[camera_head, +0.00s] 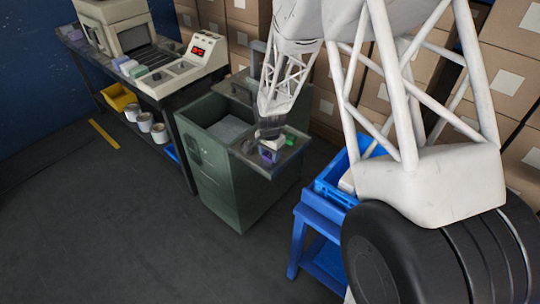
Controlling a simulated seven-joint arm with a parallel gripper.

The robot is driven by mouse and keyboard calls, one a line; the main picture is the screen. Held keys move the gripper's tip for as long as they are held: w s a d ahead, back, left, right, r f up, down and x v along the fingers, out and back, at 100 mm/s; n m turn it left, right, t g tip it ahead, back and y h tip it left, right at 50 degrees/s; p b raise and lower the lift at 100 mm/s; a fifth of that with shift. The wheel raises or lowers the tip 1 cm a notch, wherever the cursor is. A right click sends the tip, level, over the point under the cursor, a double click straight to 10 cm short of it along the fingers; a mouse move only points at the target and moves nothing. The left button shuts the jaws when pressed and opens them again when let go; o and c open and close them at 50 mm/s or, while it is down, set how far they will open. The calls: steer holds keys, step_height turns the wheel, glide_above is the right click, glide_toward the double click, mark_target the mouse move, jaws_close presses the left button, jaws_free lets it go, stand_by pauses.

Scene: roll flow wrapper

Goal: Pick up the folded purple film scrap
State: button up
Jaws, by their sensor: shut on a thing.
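My gripper (270,134) points down over the small metal side shelf of a green cabinet, in the head view. The folded purple film scrap (268,155) shows as a small purple patch just below the gripper. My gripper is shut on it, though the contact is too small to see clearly. A small pale piece (273,143) shows between the dark gripper and the purple patch. I cannot tell whether the scrap touches the shelf.
A green piece (290,140) lies on the shelf (247,152), right of the scrap. The green cabinet (222,178) has an open top. A sealing machine (183,74) stands on the bench to the left. A blue crate (325,182) is at right; boxes are stacked behind. Front-left floor is clear.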

mark_target(270, 154)
steer(key=shift+r, duration=0.15)
steer(key=shift+r, duration=0.75)
step_height(270, 154, up, 2)
steer(key=shift+r, duration=0.1)
steer(key=s+d+r, duration=0.1)
steer(key=s+d, duration=0.1)
steer(key=s, duration=1.3)
steer(key=shift+s+d, duration=0.3)
steer(key=shift+s, duration=0.1)
